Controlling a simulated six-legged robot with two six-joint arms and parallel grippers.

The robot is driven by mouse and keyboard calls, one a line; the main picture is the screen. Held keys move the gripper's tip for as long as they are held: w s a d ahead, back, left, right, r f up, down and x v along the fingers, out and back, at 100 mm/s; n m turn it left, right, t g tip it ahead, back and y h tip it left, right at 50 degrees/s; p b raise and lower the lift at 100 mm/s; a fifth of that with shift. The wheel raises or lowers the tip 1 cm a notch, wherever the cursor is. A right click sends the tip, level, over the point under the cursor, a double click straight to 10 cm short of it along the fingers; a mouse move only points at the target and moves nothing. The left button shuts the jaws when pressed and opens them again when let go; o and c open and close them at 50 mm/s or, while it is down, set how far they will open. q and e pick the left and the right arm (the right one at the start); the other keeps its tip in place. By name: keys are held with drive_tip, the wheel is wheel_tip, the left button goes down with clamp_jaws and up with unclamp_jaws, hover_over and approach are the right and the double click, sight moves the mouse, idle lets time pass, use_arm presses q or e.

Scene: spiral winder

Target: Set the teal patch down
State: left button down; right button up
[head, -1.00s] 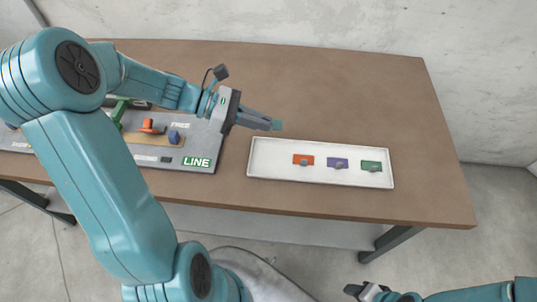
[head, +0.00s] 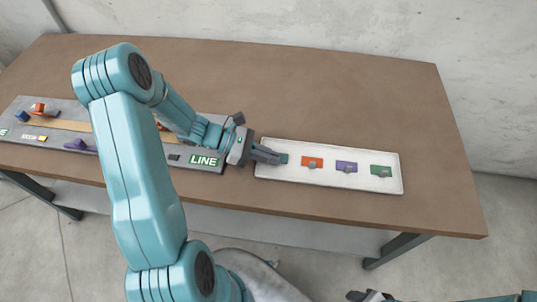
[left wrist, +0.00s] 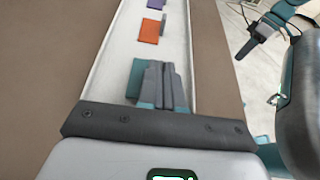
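The teal patch (head: 284,159) is at the left end of the white tray (head: 330,184). It also shows in the left wrist view (left wrist: 135,77), low in the tray beside my fingers. My left gripper (head: 272,156) reaches in over the tray's left rim. Its fingers (left wrist: 161,84) are close together at the patch's edge, and seem to pinch its small grip, which they hide. I cannot tell whether the patch touches the tray floor. My right gripper (head: 368,296) is at the bottom edge of the head view, away from the table, its fingers unclear.
Orange (head: 312,162), purple (head: 346,167) and green (head: 381,171) patches with small grey grips lie in a row in the tray. The grey LINE board (head: 205,161) with small coloured parts stands to the left. The brown table (head: 340,90) is clear behind the tray.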

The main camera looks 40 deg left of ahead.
use_arm(q)
drive_tip(key=shift+f, duration=0.1)
drive_tip(key=shift+f, duration=0.15)
drive_tip(key=c, duration=1.3)
unclamp_jaws()
